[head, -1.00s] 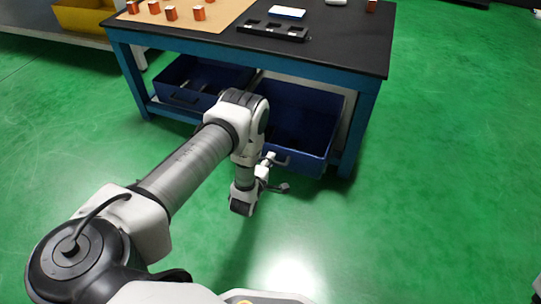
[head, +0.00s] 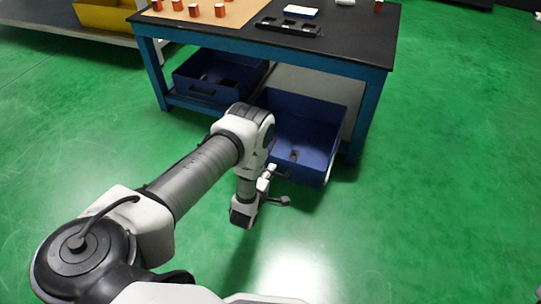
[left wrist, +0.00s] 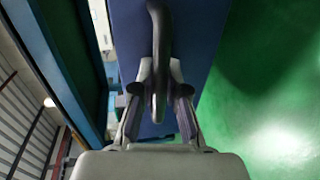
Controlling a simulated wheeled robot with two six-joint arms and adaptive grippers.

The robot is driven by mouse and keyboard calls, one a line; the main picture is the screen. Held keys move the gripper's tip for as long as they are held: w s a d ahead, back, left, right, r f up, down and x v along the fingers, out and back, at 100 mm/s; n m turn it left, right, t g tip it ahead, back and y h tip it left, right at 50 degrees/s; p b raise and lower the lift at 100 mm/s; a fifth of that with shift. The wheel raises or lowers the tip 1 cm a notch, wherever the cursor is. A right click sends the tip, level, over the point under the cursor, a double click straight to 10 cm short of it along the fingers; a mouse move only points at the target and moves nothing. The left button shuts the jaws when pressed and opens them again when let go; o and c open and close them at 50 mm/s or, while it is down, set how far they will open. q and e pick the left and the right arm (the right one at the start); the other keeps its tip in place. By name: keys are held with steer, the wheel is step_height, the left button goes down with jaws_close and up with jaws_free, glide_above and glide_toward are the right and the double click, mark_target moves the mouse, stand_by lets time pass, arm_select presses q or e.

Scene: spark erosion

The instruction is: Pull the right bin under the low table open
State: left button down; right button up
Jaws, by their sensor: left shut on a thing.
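The right bin (head: 312,108) is a blue open-topped box under the low table (head: 345,62). It sticks out well past the table's front edge, and a small dark item lies inside it. My left gripper (head: 277,178) is at the bin's front; the arm partly hides that side in the head view. In the left wrist view my left gripper (left wrist: 158,100) is shut on the bin's dark curved handle (left wrist: 158,40), with the blue front panel (left wrist: 195,45) behind it. My right gripper is not in view.
The left bin (head: 212,78), also blue, sits under the table beside the right one. Orange parts (head: 220,10) and a black holder (head: 288,27) are on the tabletop. A yellow bin (head: 105,15) is at the far left. The green floor in front is clear.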

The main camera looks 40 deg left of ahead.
arm_select(q)
steer(key=c, duration=1.2)
jaws_free()
steer(key=v, duration=1.2)
